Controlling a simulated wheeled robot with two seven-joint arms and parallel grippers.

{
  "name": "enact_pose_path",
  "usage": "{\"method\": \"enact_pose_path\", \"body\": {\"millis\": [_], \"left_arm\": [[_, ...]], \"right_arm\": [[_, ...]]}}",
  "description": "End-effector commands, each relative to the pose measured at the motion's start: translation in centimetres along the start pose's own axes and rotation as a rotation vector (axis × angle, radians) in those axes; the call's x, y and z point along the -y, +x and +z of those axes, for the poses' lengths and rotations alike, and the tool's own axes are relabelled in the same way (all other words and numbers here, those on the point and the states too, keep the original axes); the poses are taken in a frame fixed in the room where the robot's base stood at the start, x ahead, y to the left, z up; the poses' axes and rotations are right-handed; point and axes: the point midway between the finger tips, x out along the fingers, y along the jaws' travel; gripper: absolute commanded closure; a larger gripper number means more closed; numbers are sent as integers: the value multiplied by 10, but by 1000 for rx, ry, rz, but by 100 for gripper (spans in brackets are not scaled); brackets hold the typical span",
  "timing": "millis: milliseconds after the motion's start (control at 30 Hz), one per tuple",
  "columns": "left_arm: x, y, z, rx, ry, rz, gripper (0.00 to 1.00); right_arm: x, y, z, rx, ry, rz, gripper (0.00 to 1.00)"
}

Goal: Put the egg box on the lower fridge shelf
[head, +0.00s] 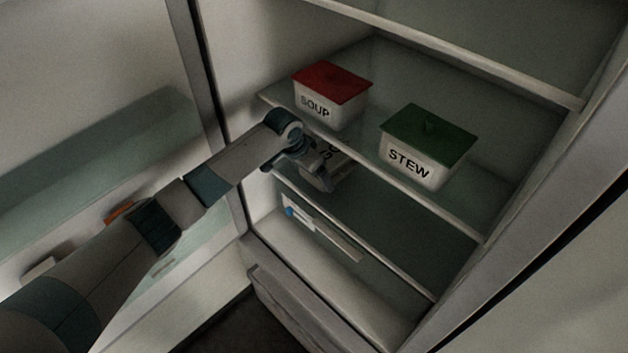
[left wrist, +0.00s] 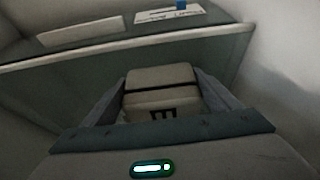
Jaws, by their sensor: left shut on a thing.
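My left gripper (head: 312,165) reaches into the open fridge at the left side, below the shelf with the tubs. It is shut on a pale box with dark lettering, the egg box (head: 343,176), which is partly hidden by the gripper. In the left wrist view the egg box (left wrist: 160,78) sits between the two fingers (left wrist: 162,100), a dark letter on its near face. The lower fridge shelf (head: 385,225) is a glass pane with a pale front edge, below the box. I cannot tell whether the box touches it. My right gripper is not in view.
A red-lidded SOUP tub (head: 328,95) and a green-lidded STEW tub (head: 427,146) stand on the shelf above. A pale strip with a blue item (head: 291,212) shows below the lower shelf's edge. The open door (head: 95,150) is at left. The lower shelf's right part looks clear.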

Motion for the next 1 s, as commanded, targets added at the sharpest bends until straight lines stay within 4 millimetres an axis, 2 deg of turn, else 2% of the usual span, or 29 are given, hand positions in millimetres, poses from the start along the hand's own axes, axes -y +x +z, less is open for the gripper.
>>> {"method": "enact_pose_path", "body": {"millis": [33,300,833,867,900,1000], "left_arm": [[-2,8,3,-1,2,2,56],[-8,25,9,-3,5,3,56],[-9,28,11,-2,5,4,56],[-9,28,12,1,5,4,11],[-9,28,12,1,5,4,1],[-9,28,12,1,5,4,0]], "right_arm": [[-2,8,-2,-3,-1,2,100],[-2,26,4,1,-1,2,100],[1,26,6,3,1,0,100],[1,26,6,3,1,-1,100],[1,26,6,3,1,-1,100],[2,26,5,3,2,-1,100]]}}
